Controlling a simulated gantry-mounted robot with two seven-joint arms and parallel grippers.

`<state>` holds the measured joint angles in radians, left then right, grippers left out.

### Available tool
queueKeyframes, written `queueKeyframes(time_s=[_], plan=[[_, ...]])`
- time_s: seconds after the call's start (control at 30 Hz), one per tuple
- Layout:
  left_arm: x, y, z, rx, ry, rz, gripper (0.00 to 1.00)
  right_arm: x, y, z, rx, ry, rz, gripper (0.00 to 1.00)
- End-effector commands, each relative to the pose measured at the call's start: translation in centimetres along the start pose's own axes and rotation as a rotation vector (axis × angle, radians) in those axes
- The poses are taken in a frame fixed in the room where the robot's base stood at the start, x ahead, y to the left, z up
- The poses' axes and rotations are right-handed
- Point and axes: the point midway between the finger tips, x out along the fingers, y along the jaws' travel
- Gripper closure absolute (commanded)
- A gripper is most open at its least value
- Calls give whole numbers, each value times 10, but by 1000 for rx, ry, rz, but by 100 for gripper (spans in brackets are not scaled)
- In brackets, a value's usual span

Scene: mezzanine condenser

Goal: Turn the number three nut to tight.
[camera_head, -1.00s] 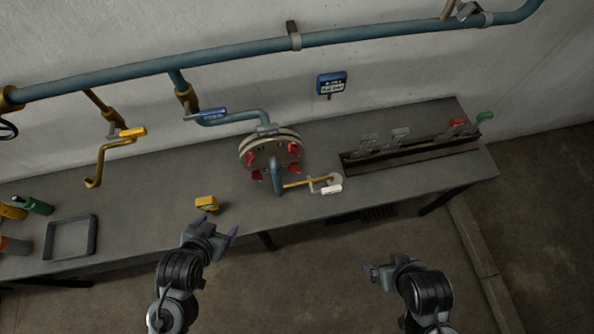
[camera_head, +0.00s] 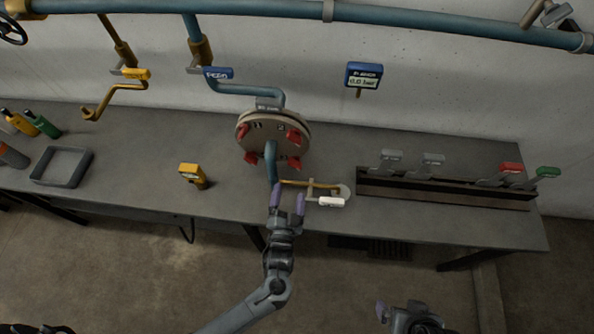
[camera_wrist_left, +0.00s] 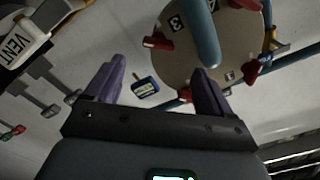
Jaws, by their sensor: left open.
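A round flange (camera_head: 262,137) stands on the bench, with several red nuts around its face. They include an upper left nut (camera_head: 243,131), an upper right nut (camera_head: 294,137), a lower left nut (camera_head: 251,157) and a lower right nut (camera_head: 294,163). In the left wrist view a tag that appears to read 3 (camera_wrist_left: 174,22) sits close to one red nut (camera_wrist_left: 157,43). My left gripper (camera_head: 288,198) is open and empty, below and in front of the flange, apart from the nuts. My right gripper (camera_head: 395,311) is at the bottom edge; its jaws are unclear.
A blue pipe (camera_head: 270,165) runs down from the flange's middle. A white VENT handle (camera_head: 330,202) is just right of my left gripper. A yellow device (camera_head: 191,173), a grey tray (camera_head: 62,166) and a lever rack (camera_head: 450,188) stand on the bench (camera_head: 140,190). A blue gauge (camera_head: 364,75) is behind.

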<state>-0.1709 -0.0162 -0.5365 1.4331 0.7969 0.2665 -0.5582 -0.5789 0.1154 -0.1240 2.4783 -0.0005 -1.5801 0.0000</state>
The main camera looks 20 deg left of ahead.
Motion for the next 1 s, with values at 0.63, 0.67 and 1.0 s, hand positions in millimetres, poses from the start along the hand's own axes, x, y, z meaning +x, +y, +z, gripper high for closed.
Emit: queueKeyframes(time_s=[0.63, 0.67, 1.0], plan=[[90, 0, -2, -2, 2, -1, 17, -2, 4, 0, -7, 0, 10, 0], [93, 0, -1, -2, 2, -1, 17, -2, 4, 1, -7, 0, 11, 0], [106, 0, -1, -3, 1, 1, 17, -1, 4, 1, -5, -1, 9, 0]])
